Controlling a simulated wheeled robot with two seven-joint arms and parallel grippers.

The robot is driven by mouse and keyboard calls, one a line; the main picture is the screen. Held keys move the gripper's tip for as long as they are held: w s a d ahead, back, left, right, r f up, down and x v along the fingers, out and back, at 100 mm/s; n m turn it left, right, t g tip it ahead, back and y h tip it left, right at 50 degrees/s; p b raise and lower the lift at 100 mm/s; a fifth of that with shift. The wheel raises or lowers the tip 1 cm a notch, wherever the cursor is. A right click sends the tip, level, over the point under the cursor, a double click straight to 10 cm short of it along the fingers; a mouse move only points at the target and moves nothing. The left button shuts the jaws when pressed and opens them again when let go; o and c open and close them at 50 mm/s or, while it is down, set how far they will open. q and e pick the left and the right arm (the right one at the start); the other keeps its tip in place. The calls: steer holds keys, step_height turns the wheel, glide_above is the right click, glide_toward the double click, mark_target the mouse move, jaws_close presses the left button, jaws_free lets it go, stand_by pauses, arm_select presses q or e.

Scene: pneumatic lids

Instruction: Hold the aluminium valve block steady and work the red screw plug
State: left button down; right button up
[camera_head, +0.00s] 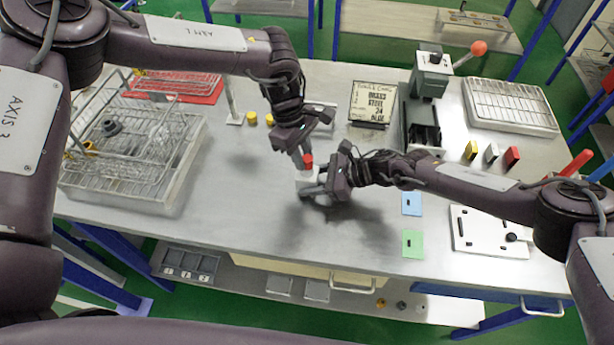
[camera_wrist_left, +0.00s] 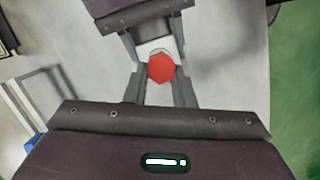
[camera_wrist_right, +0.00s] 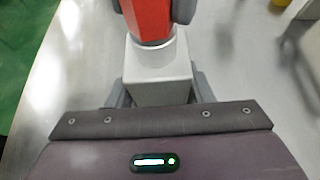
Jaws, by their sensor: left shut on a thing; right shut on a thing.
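The aluminium valve block (camera_head: 307,178) stands near the middle of the bench, a pale box that shows best in the right wrist view (camera_wrist_right: 160,82). The red screw plug (camera_head: 308,160) sits upright above a silver collar (camera_wrist_right: 152,52) on top of the block. It looks like a red hexagon in the left wrist view (camera_wrist_left: 161,68). My left gripper (camera_head: 304,163) reaches down from above, shut on the plug with a finger at either side. My right gripper (camera_head: 312,188) comes in from the right, low, and is shut on the block's sides. The block's underside is hidden.
A wire basket (camera_head: 130,150) in a tray fills the left of the bench. A sign (camera_head: 372,103) and a lever device with an orange knob (camera_head: 478,47) stand behind. A blue card (camera_head: 411,203), green card (camera_head: 413,243) and white plate (camera_head: 490,232) lie right. The front middle is clear.

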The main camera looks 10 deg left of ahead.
arm_select(q)
steer(key=shift+n, duration=0.3)
arm_select(e)
steer(key=shift+d+f, duration=0.1)
steer(key=shift+f, duration=0.05)
arm_select(q)
steer(key=n, duration=0.3)
steer(key=shift+s+n+t, duration=0.3)
steer(key=shift+n+t, duration=0.1)
steer(key=n, duration=0.2)
steer(key=n+t, duration=0.1)
steer(key=shift+s+n, duration=0.2)
steer(key=shift+n, duration=0.2)
steer(key=n, duration=0.3)
steer(key=shift+s+d+t, duration=0.15)
steer(key=shift+s+t, duration=0.05)
steer(key=shift+t, duration=0.2)
steer(key=n+y, duration=0.1)
steer(key=n, duration=0.4)
steer(key=shift+s+d+t, duration=0.1)
steer(key=shift+t, duration=0.3)
steer(key=shift+n, duration=0.3)
steer(key=shift+r, duration=0.25)
